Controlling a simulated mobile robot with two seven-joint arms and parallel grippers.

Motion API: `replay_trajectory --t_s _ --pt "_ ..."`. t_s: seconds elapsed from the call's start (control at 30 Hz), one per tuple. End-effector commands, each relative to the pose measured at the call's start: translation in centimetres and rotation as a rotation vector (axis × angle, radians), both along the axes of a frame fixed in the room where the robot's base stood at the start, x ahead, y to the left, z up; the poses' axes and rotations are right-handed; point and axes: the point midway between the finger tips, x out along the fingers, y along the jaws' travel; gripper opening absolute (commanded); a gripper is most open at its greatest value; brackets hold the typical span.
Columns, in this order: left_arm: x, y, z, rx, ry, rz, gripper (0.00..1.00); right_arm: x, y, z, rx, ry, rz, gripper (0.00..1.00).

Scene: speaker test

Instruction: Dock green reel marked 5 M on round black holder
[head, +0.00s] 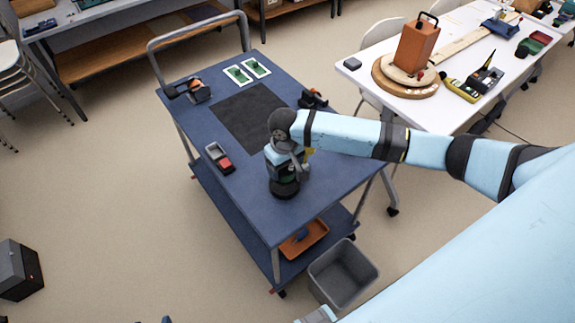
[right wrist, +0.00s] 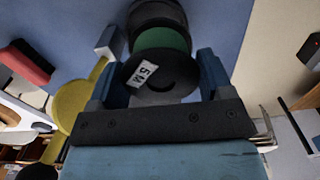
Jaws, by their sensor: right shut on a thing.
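The green reel (right wrist: 163,39) has black flanges and a white label reading 5 M. In the right wrist view it sits between the two fingers of my right gripper (right wrist: 158,80), which is shut on it. In the head view the gripper (head: 287,165) points down over the cart and mostly hides the reel. The round black holder (head: 284,191) shows directly below it on the cart top. I cannot tell whether the reel touches the holder or is just above it.
A grey bin (head: 342,274) stands on the floor. A white table (head: 352,88) is at right.

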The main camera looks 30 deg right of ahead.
Motion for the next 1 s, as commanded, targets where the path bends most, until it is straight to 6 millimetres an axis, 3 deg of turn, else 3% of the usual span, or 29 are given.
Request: replay_trajectory --t_s 0.03,0.13,0.47,0.7,1.0 --pt "-0.2 -0.1 -1.3 -0.001 0.004 -0.003 0.58 0.9 -0.2 -1.2 0.001 -0.001 0.008 0.47" --pt "-0.4 -0.3 -1.8 -0.002 0.010 -0.005 0.58 1.7 -0.4 -1.6 0.003 -0.001 0.020 0.47" --pt "-0.4 -0.3 -3.8 -0.011 0.009 -0.001 0.58 1.8 -0.5 -3.9 0.002 -0.001 0.022 0.47" --pt "-0.1 -0.1 -6.5 -0.020 0.033 0.010 0.58 1.8 -0.5 -6.4 0.001 -0.002 0.022 0.47" --pt "0.4 -0.4 -6.2 -0.041 0.034 0.022 0.58 1.7 -0.5 -7.0 0.002 -0.002 0.022 0.47"
